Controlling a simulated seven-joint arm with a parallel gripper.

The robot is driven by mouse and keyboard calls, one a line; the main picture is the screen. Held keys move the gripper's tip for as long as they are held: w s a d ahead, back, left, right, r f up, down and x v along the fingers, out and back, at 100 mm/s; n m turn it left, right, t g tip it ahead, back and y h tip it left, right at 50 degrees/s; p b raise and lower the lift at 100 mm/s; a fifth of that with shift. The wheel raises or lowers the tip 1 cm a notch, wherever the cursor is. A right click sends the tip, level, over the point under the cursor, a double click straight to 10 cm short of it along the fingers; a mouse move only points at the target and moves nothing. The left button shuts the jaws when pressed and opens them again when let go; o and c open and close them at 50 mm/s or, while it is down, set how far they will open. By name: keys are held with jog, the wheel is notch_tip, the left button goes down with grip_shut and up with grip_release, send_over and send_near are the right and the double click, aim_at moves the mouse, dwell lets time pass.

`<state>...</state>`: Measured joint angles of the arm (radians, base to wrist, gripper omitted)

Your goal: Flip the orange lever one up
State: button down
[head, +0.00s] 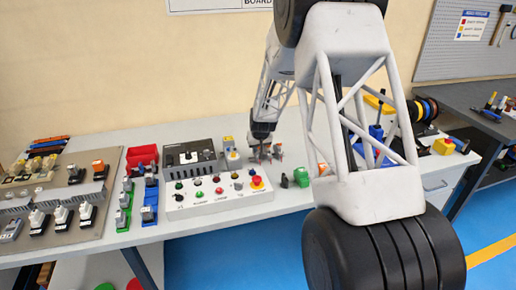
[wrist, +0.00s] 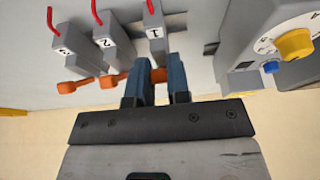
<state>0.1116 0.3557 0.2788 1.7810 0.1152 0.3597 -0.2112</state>
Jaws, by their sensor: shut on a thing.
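Three grey switch units marked 1 (wrist: 154,38), 2 (wrist: 108,44) and 3 (wrist: 66,48) stand in a row in the wrist view, each with a red wire. Orange lever one (wrist: 158,75) shows between the two blue-grey fingers of my gripper (wrist: 160,80), which is shut on it. Much of this lever is hidden by the fingers. Orange lever two (wrist: 113,80) and orange lever three (wrist: 72,87) are to the left, clear of the fingers. In the head view my gripper (head: 262,152) is at the small switch units, too small there for detail.
A grey box with a yellow knob (wrist: 295,43) and a blue button stands beside unit 1. In the head view, a button panel (head: 210,205) with a red stop button lies left of my gripper. My arm hides part of the bench.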

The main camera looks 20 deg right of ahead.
jog(key=shift+w+r+g, duration=0.2)
jog(key=shift+r+g, duration=0.05)
jog(key=shift+g, duration=0.45)
jog(key=shift+w+r+g, duration=0.2)
jog(key=shift+g, duration=0.5)
jog(key=g, duration=0.1)
jog(key=w+g, duration=0.1)
jog(key=g, duration=0.2)
jog(key=shift+w+r, duration=0.3)
jog(key=shift+r, duration=0.1)
jog(key=g, duration=0.1)
jog(key=w+g, duration=0.1)
jog(key=g, duration=0.2)
jog(key=shift+w+g, duration=0.75)
jog(key=shift+g, duration=0.65)
jog(key=c, duration=1.1)
grip_release()
jog(key=shift+w, duration=0.1)
